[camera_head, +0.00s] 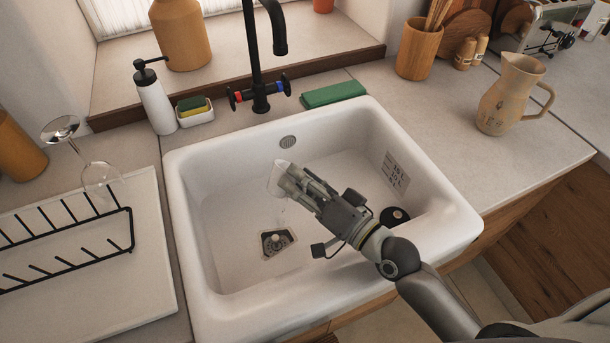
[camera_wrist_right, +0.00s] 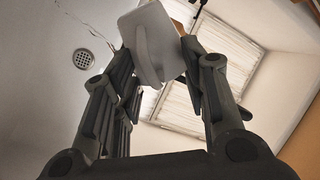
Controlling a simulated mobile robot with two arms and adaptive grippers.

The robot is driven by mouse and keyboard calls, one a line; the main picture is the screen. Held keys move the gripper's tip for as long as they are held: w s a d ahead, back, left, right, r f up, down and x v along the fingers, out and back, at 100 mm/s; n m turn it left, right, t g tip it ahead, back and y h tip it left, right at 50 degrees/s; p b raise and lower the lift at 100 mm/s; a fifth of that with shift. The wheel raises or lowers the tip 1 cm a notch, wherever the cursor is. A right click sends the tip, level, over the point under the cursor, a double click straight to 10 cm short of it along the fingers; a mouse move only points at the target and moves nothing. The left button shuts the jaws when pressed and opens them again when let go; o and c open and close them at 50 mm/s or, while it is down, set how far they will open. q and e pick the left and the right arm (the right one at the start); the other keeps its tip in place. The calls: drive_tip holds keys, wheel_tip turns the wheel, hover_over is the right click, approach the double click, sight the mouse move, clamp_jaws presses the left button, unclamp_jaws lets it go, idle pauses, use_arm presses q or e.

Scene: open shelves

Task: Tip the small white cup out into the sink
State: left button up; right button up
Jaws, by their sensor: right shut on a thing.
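The small white cup (camera_head: 277,180) is held over the white sink (camera_head: 222,185), tilted well over on its side. My right gripper (camera_head: 290,180) reaches in from the lower right and is shut on it. In the right wrist view the cup (camera_wrist_right: 150,42) sits between the fingers, with its handle towards the camera. Small specks show below the cup in the head view, and a thin streak shows in the wrist view; they may be falling liquid. The inside of the cup is hard to see. My left gripper is not in view.
A black faucet (camera_head: 257,60) stands behind the sink. A drain (camera_head: 276,241) and a round black stopper (camera_head: 394,217) lie on the sink floor. A wine glass (camera_head: 98,178) and dish rack (camera_head: 70,255) are left; a jug (camera_head: 508,98) stands right.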

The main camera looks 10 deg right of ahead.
drive_tip(key=shift+w+d+f+m+b, duration=0.2)
drive_tip(key=shift+w+d+m+b, duration=0.2)
drive_tip(key=shift+m, duration=0.3)
drive_tip(key=shift+w+d+r+m, duration=0.1)
drive_tip(key=shift+d+r+m, duration=0.1)
drive_tip(key=shift+m, duration=0.8)
drive_tip(key=shift+w+d+r+m, duration=0.1)
drive_tip(key=shift+r+m, duration=0.05)
drive_tip(key=shift+m, duration=0.55)
drive_tip(key=shift+w+d+r+m, duration=0.1)
drive_tip(key=shift+m, duration=0.6)
